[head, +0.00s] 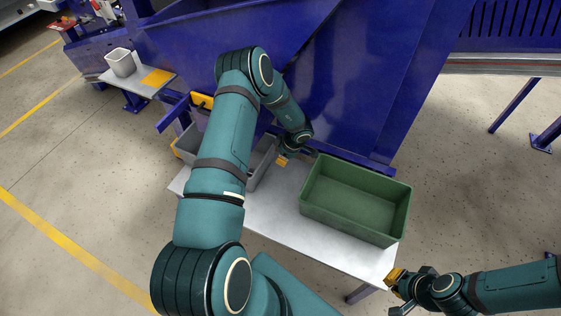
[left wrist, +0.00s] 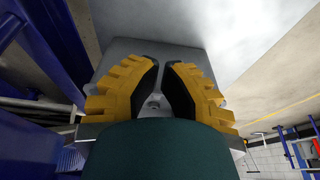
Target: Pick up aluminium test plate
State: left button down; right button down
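I cannot pick out the aluminium test plate for certain. In the left wrist view a flat grey surface (left wrist: 190,57) lies behind the fingers, with a small round detail between them; I cannot tell whether it is the plate. My left gripper (left wrist: 162,68) has its dark pads close together at the tips with a narrow gap. In the head view the left gripper (head: 289,158) is low over the table, beside the grey bin, partly hidden by its own wrist. My right gripper (head: 398,290) is beyond the table's front right corner, apart from everything, its finger gap unclear.
A green bin (head: 334,213) stands on the light grey table (head: 285,228), right of my left gripper. A grey bin (head: 262,165) is partly hidden behind my left arm. A large blue machine (head: 365,85) rises behind the table. A side shelf (head: 134,86) holds a white container (head: 121,63).

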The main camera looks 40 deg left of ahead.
pick_arm(q)
jog(key=shift+v, duration=1.25)
jog(key=shift+w+d+f, duration=0.1)
jog(key=c, duration=1.1)
grip_release()
